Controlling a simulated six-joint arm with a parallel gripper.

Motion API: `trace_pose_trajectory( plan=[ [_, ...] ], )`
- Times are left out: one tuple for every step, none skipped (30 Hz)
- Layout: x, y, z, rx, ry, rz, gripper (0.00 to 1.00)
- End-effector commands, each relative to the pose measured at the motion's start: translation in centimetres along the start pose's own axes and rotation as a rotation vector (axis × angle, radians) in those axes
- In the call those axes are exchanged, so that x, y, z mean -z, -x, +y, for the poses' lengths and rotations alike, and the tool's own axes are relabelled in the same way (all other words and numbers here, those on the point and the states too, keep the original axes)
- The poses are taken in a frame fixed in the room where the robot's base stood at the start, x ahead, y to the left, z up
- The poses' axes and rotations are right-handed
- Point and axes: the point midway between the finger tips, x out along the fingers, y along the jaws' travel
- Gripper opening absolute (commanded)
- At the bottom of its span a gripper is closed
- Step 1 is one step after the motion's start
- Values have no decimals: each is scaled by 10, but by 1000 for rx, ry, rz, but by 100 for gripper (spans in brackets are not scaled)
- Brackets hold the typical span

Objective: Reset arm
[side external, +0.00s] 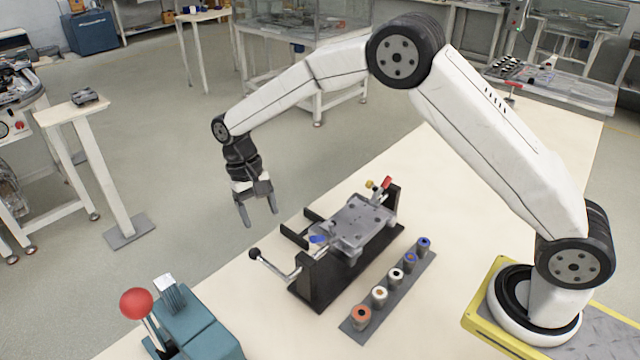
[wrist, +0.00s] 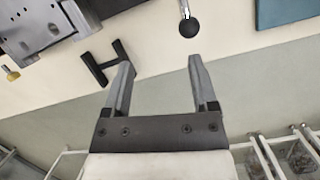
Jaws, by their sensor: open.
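My gripper (side external: 260,222) is open and empty, with its two grey fingers pointing down. It hangs in the air beyond the far edge of the table, left of the black fixture. In the wrist view the open fingers of my gripper (wrist: 158,75) show with nothing between them. The fixture (side external: 325,270) carries a grey metal plate (side external: 362,222). A lever with a black ball knob (side external: 254,254) sticks out from it to the left, and the knob also shows in the wrist view (wrist: 189,27).
A dark strip (side external: 348,325) holds several short cylinders with coloured centres in front of the fixture.

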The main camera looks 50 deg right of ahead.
Motion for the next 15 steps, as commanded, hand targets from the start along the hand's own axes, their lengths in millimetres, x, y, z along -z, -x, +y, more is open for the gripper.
trace_pose_trajectory(
  plan=[
    [-5,3,9,8,7,21,75],
    [-7,4,13,12,12,33,75],
    [-11,5,19,17,19,50,75],
    [-14,6,24,21,25,62,75],
    [-16,6,28,25,29,74,75],
    [-20,7,34,30,36,91,75],
    [-24,7,38,33,42,104,75],
    [-27,8,43,37,47,117,75],
    [-31,8,48,41,55,133,75],
    [-35,8,53,43,59,146,75],
    [-38,8,57,47,64,160,75],
    [-43,8,63,50,73,177,75],
    [-47,7,67,52,78,189,75],
    [-51,7,72,54,83,202,75],
    [-56,7,78,56,91,219,75]
  ],
)
